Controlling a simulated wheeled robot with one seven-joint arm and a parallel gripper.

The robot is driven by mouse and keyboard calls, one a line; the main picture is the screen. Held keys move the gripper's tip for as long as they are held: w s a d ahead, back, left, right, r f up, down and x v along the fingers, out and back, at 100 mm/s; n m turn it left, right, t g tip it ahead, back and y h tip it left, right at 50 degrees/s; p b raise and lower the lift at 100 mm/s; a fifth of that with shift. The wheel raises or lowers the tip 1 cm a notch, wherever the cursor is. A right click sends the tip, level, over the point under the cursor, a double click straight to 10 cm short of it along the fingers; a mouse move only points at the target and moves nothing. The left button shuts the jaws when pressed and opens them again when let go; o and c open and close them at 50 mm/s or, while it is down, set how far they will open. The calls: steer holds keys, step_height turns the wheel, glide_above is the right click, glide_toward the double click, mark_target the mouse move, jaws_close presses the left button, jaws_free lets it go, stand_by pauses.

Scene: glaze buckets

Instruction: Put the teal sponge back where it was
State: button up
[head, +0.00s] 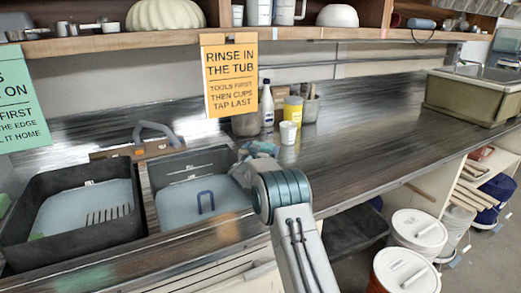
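My arm reaches up from the bottom of the head view to the counter beside the right-hand basin. Its teal-banded joint hides much of what lies behind it. My gripper (244,172) is at the right rim of that basin, small and mostly hidden, so its fingers cannot be made out. A small teal patch (262,148) shows just beyond it; I cannot tell whether this is the sponge or part of my arm.
Two dark basins, left (18,236) and right (153,178), hold pale blue liquid. A white cup (288,132), yellow container (293,112) and white bottle (267,103) stand behind. An orange sign (230,78) hangs above.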

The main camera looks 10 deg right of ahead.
steer(key=shift+r, duration=0.2)
steer(key=shift+s+a, duration=0.15)
steer(key=shift+s, duration=0.2)
steer(key=s+a+r+n+g+y, duration=0.1)
steer(key=s+a+r+n+y, duration=0.15)
steer(key=s, duration=0.65)
steer(key=s+a+r+n+g+y+b, duration=0.15)
steer(key=s+y, duration=0.25)
steer(key=s, duration=0.5)
steer(key=s+a+r+n+g+y, duration=0.1)
steer(key=s+a+g+y, duration=0.15)
steer(key=s, duration=0.55)
steer(key=s+d+f+g, duration=0.2)
steer(key=s, duration=0.8)
steer(key=s+d+f+g, duration=0.2)
steer(key=s+g, duration=0.1)
steer(key=s, duration=0.8)
steer(key=s+d+f+g+h, duration=0.1)
steer(key=s+d+f+g, duration=0.1)
steer(key=s, duration=0.9)
steer(key=shift+s+f+g, duration=0.25)
steer(key=shift+g, duration=0.45)
step_height(320, 180, up, 7)
steer(key=p, duration=0.7)
steer(key=shift+t, duration=0.3)
